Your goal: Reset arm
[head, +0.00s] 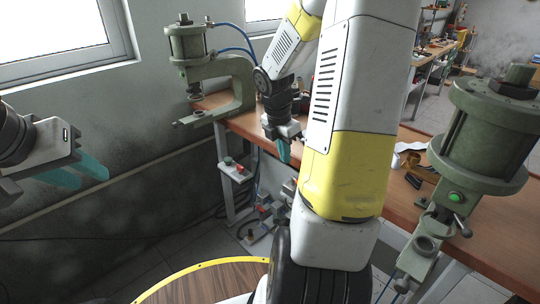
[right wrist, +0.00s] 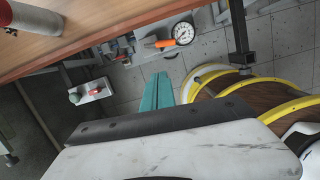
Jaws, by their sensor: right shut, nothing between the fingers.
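My right gripper (head: 283,150) hangs in the middle of the head view, its teal fingers pointing down just off the edge of the wooden workbench. Its fingers are together and empty, and they also show in the right wrist view (right wrist: 156,92). My right arm crosses the middle of the head view and hides part of the bench. My left gripper (head: 95,180) is at the far left in front of the grey wall. Its two teal fingers are apart with nothing seen between them.
A green pneumatic press (head: 242,88) stands on the workbench (head: 265,134) at the back left. A second press (head: 480,135) with a lit green button stands at the right. A pressure gauge (right wrist: 183,33) and an orange-handled valve lie below the bench. Open floor shows at lower left.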

